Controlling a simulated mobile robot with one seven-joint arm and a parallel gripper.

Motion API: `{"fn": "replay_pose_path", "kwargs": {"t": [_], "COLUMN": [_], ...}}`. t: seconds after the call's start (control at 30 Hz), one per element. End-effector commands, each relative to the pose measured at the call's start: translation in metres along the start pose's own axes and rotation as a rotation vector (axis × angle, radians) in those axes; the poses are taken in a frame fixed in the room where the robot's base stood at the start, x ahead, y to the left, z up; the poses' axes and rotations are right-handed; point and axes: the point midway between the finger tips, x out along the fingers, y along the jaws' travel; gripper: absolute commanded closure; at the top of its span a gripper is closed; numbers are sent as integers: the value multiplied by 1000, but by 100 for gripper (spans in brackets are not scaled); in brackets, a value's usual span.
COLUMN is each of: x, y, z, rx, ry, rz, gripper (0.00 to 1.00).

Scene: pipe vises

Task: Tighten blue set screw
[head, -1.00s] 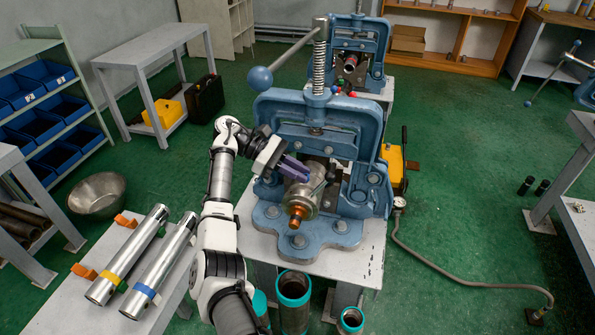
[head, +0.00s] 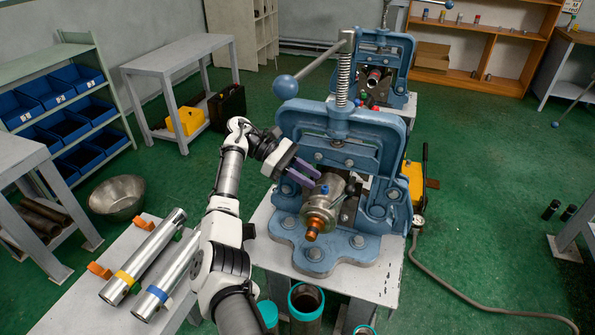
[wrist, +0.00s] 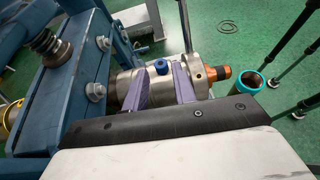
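The blue set screw (wrist: 161,66) stands on top of a silver cylindrical fitting (wrist: 206,80) with an orange-brown tip. It is a small blue spot in the head view (head: 325,189). The fitting (head: 318,220) sits in the blue pipe vise (head: 287,123). My gripper (wrist: 160,69) is open, with two purple fingers. In the wrist view the fingers lie on either side of the screw, with a gap to each. In the head view my gripper (head: 315,179) is just to the upper left of the screw. Contact with the fitting cannot be told.
The vise frame and lever ball (head: 286,88) rise close beside my gripper. Two silver pipes (head: 145,255) lie on a bench at the left. Teal-rimmed pipes (head: 306,299) stand below the vise table. A hose (head: 465,292) crosses the floor at the right.

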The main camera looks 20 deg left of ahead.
Motion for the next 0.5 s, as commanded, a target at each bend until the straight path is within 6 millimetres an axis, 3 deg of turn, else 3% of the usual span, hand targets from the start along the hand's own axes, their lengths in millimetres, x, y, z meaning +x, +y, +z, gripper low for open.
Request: {"fn": "replay_pose_path", "kwargs": {"t": [0.13, 0.5], "x": [-20, -41], "y": [0, 0], "z": [-1, 1], "rx": [-4, -1], "ry": [5, 0], "rz": [3, 2], "gripper": [73, 73]}}
